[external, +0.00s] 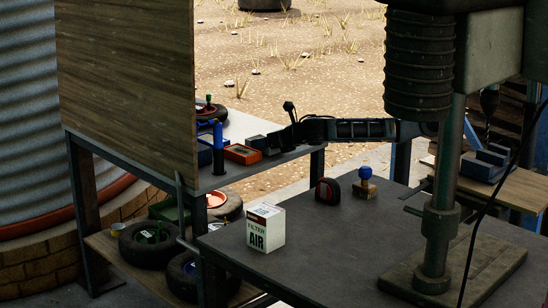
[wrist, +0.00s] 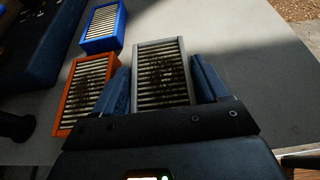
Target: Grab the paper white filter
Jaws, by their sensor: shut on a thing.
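The white-framed paper filter (wrist: 162,74) has dirty pleats and lies between the two blue fingers of my gripper (wrist: 160,76) in the wrist view. The fingers are shut on its sides. In the external view my gripper (external: 259,143) is low over the far grey table, and the white filter cannot be made out there. An orange-framed filter (wrist: 84,92) lies just left of my left finger, and it also shows in the external view (external: 241,154). A blue-framed filter (wrist: 103,26) lies farther off at the upper left.
A wooden panel (external: 128,85) stands at the left of the far table, with a blue tool (external: 217,150) beside it. A white filter box (external: 265,228) stands on the nearer dark table. The grey tabletop right of the held filter is clear.

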